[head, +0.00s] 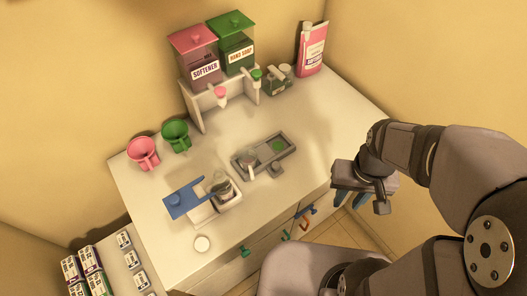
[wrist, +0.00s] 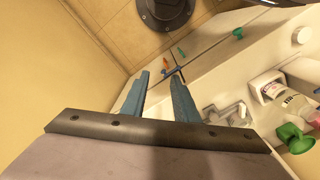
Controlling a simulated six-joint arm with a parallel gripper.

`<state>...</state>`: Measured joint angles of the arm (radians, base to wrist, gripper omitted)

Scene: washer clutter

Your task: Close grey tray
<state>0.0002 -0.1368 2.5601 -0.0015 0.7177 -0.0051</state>
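The grey tray (head: 264,157) lies on the white counter, right of its middle in the head view. It has raised walls, a green patch in its far part, a grey knob-like piece at its front edge and a light cylindrical container at its left end. In the wrist view a light grey shape (wrist: 232,116), perhaps this tray, shows right of the fingers. My gripper (head: 350,204) hangs beyond the counter's front right edge, apart from the tray. Its blue fingers (wrist: 161,76) stand apart with nothing between them.
A white tray (head: 228,203) with a blue flap (head: 185,201) and a container stands left of the grey tray. Pink (head: 143,153) and green (head: 176,136) cups, two dispensers (head: 215,55) and a pink pack (head: 311,50) line the back. Coloured handles (head: 305,223) stick out from the counter's front.

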